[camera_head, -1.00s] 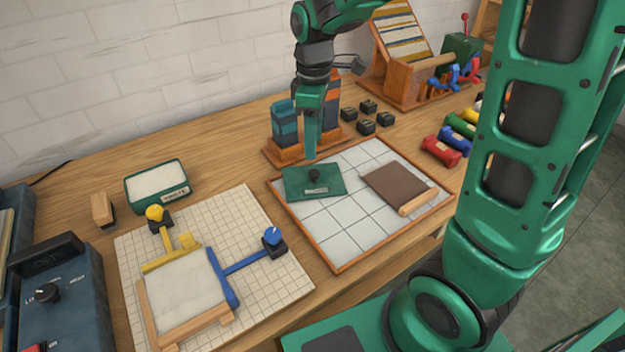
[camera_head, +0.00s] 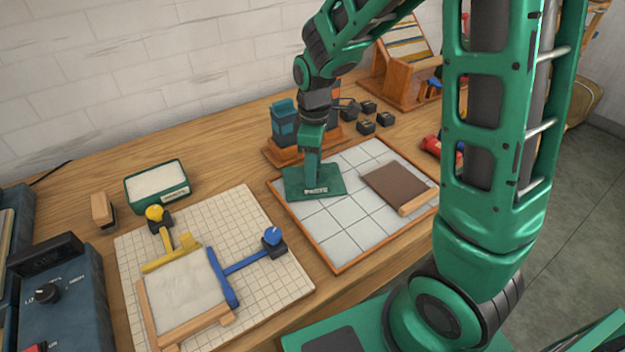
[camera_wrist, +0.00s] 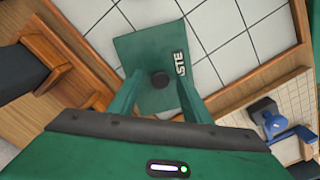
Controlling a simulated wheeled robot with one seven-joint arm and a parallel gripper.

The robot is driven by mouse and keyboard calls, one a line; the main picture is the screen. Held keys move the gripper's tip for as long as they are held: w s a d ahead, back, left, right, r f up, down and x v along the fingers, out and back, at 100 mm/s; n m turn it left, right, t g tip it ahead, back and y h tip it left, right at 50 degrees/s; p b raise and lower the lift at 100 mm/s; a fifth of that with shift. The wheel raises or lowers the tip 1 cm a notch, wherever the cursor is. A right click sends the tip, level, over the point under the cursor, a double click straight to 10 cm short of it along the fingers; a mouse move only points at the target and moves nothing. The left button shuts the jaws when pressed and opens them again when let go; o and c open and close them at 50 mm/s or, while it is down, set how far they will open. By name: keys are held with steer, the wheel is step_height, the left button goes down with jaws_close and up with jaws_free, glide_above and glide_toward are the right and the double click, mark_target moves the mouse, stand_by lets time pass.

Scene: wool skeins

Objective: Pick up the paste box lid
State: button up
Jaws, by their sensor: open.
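The paste box lid (camera_head: 330,182) is a flat green plate with a white "PASTE" label, lying on the left corner of the white tiled board. In the wrist view the lid (camera_wrist: 151,48) shows a dark round knob (camera_wrist: 160,80) near its near edge. My gripper (camera_head: 312,178) is right over the lid, pointing down. In the wrist view my gripper's two fingers (camera_wrist: 158,100) stand apart, one on each side of the knob, with gaps to it. The head view hides the knob behind my gripper.
The tiled board (camera_head: 335,240) also holds a brown pad (camera_head: 395,182). The open paste box (camera_head: 157,185) stands at left. A gridded board (camera_head: 270,290) with yellow and blue clamps lies in front. A wooden rack (camera_head: 285,153) with blue bottles stands just behind the lid.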

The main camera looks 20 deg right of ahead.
steer(key=shift+c, duration=0.2)
jaws_close()
